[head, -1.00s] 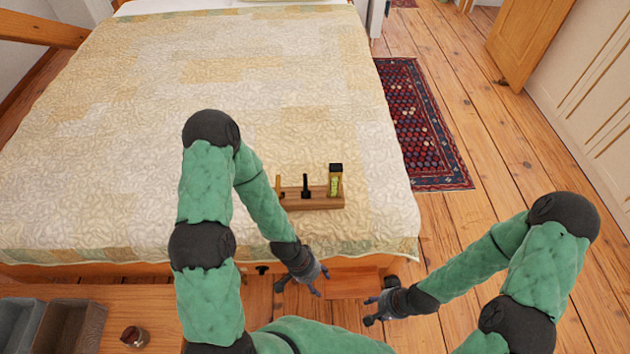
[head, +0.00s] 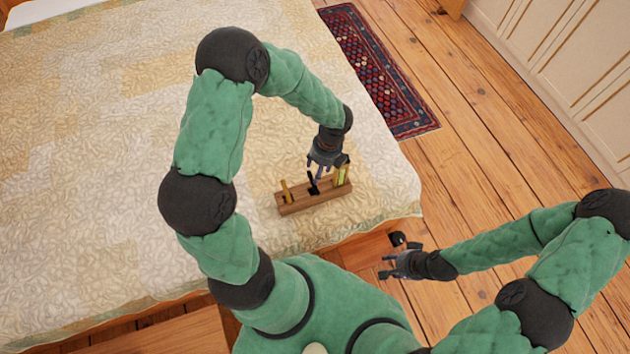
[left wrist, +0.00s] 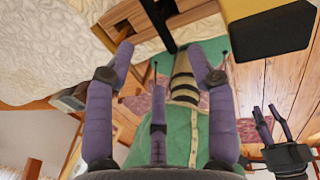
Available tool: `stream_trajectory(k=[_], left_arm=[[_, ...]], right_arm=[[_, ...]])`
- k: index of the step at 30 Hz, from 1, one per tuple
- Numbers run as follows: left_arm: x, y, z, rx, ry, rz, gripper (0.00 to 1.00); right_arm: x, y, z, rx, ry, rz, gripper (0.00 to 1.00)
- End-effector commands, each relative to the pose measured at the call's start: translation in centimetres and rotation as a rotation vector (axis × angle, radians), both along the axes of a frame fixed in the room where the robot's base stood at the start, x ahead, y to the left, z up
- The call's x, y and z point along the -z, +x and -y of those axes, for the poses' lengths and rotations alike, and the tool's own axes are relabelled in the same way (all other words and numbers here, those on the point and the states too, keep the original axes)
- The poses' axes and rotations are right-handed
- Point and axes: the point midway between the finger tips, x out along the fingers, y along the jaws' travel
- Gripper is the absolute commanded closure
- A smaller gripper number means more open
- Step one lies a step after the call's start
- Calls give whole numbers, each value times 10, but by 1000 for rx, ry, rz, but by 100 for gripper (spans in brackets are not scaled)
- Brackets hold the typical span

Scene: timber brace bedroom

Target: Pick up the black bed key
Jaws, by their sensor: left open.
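The black bed key (head: 313,187) stands upright in the middle of a small wooden rack (head: 290,208) on the bed's near corner. In the left wrist view the key (left wrist: 159,25) is a dark bar at the top, just beyond my fingertips. My left gripper (head: 318,173) is open and empty, pointing down over the rack, close above the key. In the left wrist view my left gripper (left wrist: 160,55) has its fingers spread, with the key lined up between them, not gripped. My right gripper (head: 384,266) is open and empty beyond the bed's edge.
A yellow-and-black block (head: 343,174) stands at the rack's right end, close to my left gripper. A yellowish peg (head: 286,192) stands at its left end. The quilted bed (head: 120,160) is otherwise clear. A patterned rug (head: 375,70) lies on the floor beyond.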

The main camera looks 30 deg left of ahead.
Motion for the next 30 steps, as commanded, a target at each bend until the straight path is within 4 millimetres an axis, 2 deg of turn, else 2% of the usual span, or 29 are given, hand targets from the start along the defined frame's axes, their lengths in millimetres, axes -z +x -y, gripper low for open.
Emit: stream_trajectory(k=[9,16,24,30], left_arm=[[47,-8,-5,-3,-2,-4,44],[60,-9,-7,-5,-2,-2,44],[97,-14,-12,-5,-3,-3,44],[101,-14,-13,-6,-3,-1,44]], right_arm=[[18,0,0,0,0,0,60],[24,0,0,0,0,0,60],[43,0,0,0,0,0,60],[43,0,0,0,0,0,60]])
